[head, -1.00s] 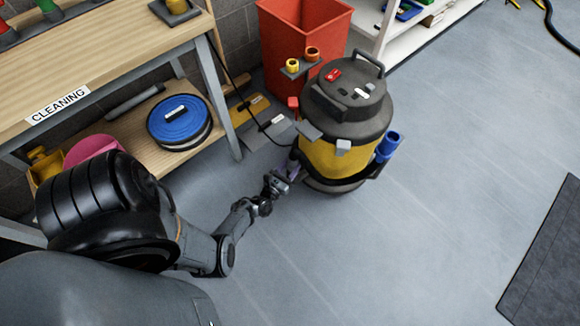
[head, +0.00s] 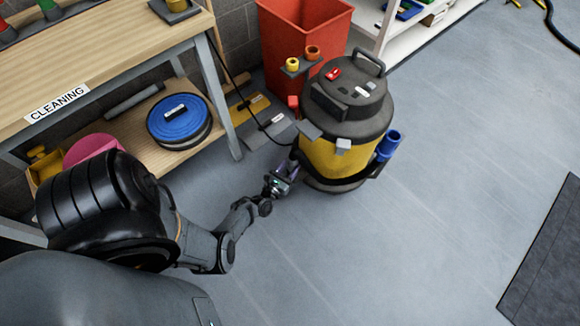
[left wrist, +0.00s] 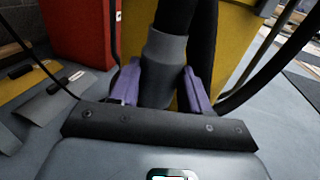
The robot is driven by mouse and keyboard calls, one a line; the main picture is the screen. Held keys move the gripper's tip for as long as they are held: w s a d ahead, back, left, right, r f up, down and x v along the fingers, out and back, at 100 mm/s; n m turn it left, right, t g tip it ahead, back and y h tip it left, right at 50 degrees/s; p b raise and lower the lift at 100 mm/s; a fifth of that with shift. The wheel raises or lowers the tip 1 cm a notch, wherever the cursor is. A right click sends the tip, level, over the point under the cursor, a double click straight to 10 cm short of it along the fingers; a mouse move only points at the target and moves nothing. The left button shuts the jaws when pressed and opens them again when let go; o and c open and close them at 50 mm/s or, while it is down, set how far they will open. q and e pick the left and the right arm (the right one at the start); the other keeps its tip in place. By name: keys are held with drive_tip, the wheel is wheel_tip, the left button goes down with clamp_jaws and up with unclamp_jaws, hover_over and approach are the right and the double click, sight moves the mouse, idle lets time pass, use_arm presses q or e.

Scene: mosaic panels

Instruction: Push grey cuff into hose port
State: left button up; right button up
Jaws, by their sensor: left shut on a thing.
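The grey cuff (left wrist: 163,58) sits on the end of a black hose (left wrist: 175,14) in the left wrist view. My left gripper (left wrist: 162,84) is shut on the cuff, with one purple finger on each side of it. In the head view my left gripper (head: 285,172) is low at the left side of the yellow and black vacuum (head: 342,157). The vacuum's yellow body (left wrist: 232,35) stands right behind the cuff. I cannot make out the hose port, nor whether the cuff touches it. My right gripper is not in view.
A wooden cleaning bench (head: 100,55) with a blue coiled hose (head: 179,121) on its lower shelf stands at left. A red bin (head: 300,40) is behind the vacuum. Flat floor tools (head: 270,132) lie between bench and vacuum. The floor at right is clear up to a dark mat (head: 550,255).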

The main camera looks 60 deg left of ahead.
sight(290, 171)
use_arm(q)
drive_tip(key=shift+f+b, duration=1.4)
drive_tip(key=shift+f, duration=0.25)
drive_tip(key=o, duration=1.2)
